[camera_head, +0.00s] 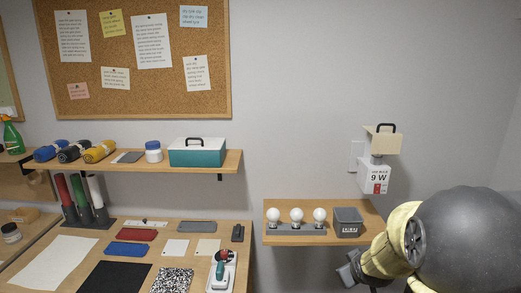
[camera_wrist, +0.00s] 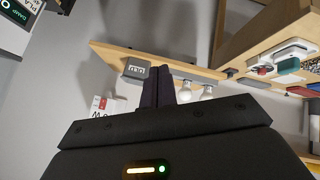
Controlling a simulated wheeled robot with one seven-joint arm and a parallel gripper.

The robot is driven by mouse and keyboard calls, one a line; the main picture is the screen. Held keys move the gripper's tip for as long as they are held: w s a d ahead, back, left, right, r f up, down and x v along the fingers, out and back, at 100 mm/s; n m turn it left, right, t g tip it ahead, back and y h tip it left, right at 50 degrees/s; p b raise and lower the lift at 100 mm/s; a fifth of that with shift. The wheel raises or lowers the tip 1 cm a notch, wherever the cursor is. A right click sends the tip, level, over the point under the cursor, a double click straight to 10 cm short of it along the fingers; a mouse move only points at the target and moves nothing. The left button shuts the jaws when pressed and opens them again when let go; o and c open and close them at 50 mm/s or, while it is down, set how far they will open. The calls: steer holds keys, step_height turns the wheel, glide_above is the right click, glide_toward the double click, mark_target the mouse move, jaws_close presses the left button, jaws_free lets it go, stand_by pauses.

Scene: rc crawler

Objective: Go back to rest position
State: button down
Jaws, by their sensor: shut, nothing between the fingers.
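My gripper (camera_head: 347,273) is at the lower right in the head view, in front of and below the small wall shelf (camera_head: 290,239). In the wrist view its two dark fingers (camera_wrist: 166,72) are together with nothing between them. They appear in front of the shelf, which looks tilted there, with a grey bin (camera_wrist: 136,69) and white bulbs beside the fingers. I cannot tell the exact gap to the shelf.
The small shelf holds a grey bin (camera_head: 348,222) and three white bulbs (camera_head: 296,215) in a holder. A white 9 W box (camera_head: 373,178) is on the wall above. A workbench (camera_head: 228,232) with several tools stands to the left.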

steer(key=s+a+f+m+g, duration=0.1)
steer(key=s+a+g, duration=0.1)
steer(key=s, duration=0.4)
steer(key=s+a+f+m+g+y, duration=0.1)
steer(key=s+a+g, duration=0.1)
steer(key=s+a, duration=0.2)
steer(key=s+a+f+m+g, duration=0.1)
steer(key=s+a+m, duration=0.1)
steer(key=s, duration=0.6)
steer(key=shift+s+a+f+g+y, duration=0.15)
steer(key=shift+a+f+g+y, duration=0.2)
steer(key=shift+a, duration=0.45)
